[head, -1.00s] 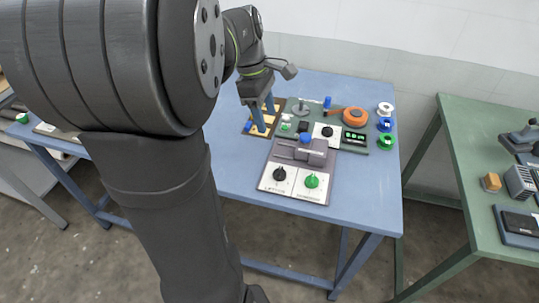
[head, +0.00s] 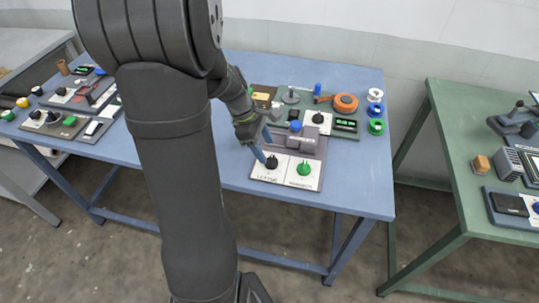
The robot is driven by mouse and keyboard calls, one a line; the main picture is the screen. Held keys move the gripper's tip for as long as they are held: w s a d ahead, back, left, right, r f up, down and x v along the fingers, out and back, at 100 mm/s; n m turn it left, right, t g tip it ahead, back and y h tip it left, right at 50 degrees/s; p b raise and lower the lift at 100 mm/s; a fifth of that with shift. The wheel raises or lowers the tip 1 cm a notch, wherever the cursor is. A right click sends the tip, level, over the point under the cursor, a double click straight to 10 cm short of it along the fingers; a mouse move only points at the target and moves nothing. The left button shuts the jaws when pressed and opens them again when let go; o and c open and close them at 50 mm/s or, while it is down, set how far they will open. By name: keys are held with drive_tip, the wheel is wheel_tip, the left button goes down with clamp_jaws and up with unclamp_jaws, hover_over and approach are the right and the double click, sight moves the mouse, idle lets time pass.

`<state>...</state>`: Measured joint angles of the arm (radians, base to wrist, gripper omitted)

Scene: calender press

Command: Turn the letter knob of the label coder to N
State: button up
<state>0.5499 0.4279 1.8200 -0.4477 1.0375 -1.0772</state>
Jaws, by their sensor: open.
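The label coder (head: 306,142) is a grey unit on the blue table, with a blue knob (head: 295,126) on top and two white dial plates in front. Its letter knob (head: 271,162) is black and sits on the left plate, where the lettering is partly legible. A green knob (head: 304,168) sits on the right plate. My gripper (head: 264,146) is open, its blue fingers pointing down just behind and left of the black knob. Whether a finger touches the knob cannot be told. The letter the knob points to is too small to read.
Behind the coder is a green board with an orange disc (head: 346,103), another black knob (head: 318,118) and a green-lit display (head: 345,125). Several spools stand at the right, including a green one (head: 376,127). The table's right front is clear.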

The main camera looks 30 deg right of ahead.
sight(271, 158)
drive_tip(key=shift+x, duration=2.3)
drive_tip(key=shift+c, duration=0.2)
drive_tip(key=shift+w, duration=0.1)
drive_tip(key=c, duration=1)
